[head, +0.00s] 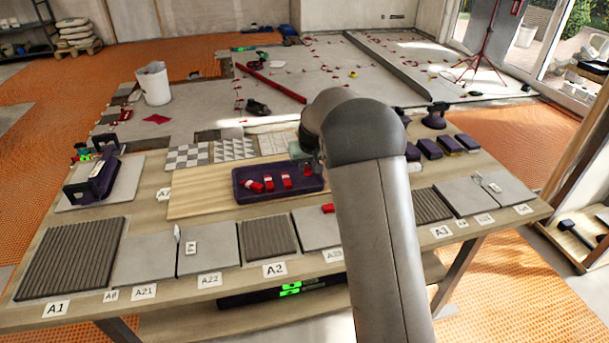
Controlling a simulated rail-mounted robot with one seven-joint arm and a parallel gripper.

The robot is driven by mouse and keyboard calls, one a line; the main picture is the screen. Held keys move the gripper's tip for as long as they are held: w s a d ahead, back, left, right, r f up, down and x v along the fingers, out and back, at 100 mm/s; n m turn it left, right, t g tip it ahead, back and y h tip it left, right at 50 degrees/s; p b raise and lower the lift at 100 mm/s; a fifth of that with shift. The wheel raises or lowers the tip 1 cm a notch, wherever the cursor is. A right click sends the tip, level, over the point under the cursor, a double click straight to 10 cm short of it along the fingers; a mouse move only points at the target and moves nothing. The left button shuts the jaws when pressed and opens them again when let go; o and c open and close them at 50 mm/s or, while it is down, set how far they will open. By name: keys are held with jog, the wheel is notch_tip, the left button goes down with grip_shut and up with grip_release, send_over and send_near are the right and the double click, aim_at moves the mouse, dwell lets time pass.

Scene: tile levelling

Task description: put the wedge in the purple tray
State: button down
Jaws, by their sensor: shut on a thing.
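The purple tray (280,197) lies on the wooden board in the middle of the table. Several red wedges with white parts lie in it, one of them at its left (254,185). My gripper (309,160) is over the tray's right back part, mostly hidden by my arm. It is shut on a small red and white wedge (308,168), low over the tray; whether the wedge touches the tray floor cannot be told. Another red wedge (328,208) lies on the grey tile by label A23, partly beside my arm.
Grey and ribbed tiles (150,258) line the table's front edge with labels. A purple-handled tool (92,182) stands at the left. Patterned tile samples (235,149) lie behind the tray. Dark purple blocks (429,147) stand at the right. The board left of the tray is clear.

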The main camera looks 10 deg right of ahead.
aim_at(306, 167)
jog(key=w+f, duration=0.2)
jog(key=shift+w+f, duration=0.15)
jog(key=shift+f, duration=1.8)
jog(key=shift+f, duration=0.2)
jog(key=c, duration=1.3)
grip_release()
jog(key=shift+r, duration=0.15)
